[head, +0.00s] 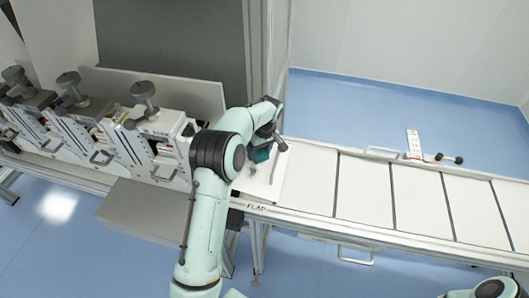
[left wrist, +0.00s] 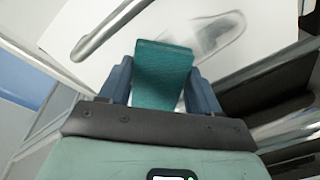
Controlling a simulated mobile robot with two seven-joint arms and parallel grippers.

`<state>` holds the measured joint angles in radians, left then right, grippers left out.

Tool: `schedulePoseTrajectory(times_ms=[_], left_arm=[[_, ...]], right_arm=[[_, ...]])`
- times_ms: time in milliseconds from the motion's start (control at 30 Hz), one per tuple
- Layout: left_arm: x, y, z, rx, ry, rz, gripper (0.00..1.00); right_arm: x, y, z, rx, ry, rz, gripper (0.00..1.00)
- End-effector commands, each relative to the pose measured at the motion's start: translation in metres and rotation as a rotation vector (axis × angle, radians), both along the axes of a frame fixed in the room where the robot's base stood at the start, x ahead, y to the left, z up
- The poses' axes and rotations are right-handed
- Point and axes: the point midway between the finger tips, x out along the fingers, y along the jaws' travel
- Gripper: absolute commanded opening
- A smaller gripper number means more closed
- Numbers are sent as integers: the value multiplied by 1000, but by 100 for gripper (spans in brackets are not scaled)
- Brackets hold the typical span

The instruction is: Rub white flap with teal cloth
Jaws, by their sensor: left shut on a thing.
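The white flap (head: 283,165) is the panel at the left end of the white panel row, beside the "FLAP" label in the head view. In the left wrist view the flap (left wrist: 270,22) fills the top, with a grey smudged patch (left wrist: 218,36) and a metal bar handle (left wrist: 112,28). My left gripper (left wrist: 160,95) is shut on the teal cloth (left wrist: 163,72), a folded block between its blue fingers. In the head view the cloth (head: 260,153) is over the flap, partly hidden by my wrist. Whether it touches the flap I cannot tell. My right gripper is out of view.
Several clamp units with grey knobs (head: 144,91) stand on the left. White panels (head: 365,190) with dark seams run to the right, with a frame handle (head: 356,254) in front. A red-and-white tag (head: 413,143) and a black-ended handle (head: 449,158) lie behind them.

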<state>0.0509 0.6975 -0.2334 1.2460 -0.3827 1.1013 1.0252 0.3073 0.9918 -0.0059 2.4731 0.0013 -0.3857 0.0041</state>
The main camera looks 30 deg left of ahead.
Motion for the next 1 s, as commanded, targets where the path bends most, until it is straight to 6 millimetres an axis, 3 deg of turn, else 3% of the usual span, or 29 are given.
schedulePoseTrajectory(times_ms=[200,533,1000], left_arm=[[-6,17,3,3,3,3,38],[-7,18,5,3,3,3,38],[-4,11,50,4,3,3,38]], right_arm=[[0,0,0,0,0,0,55],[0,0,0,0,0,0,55],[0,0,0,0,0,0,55]])
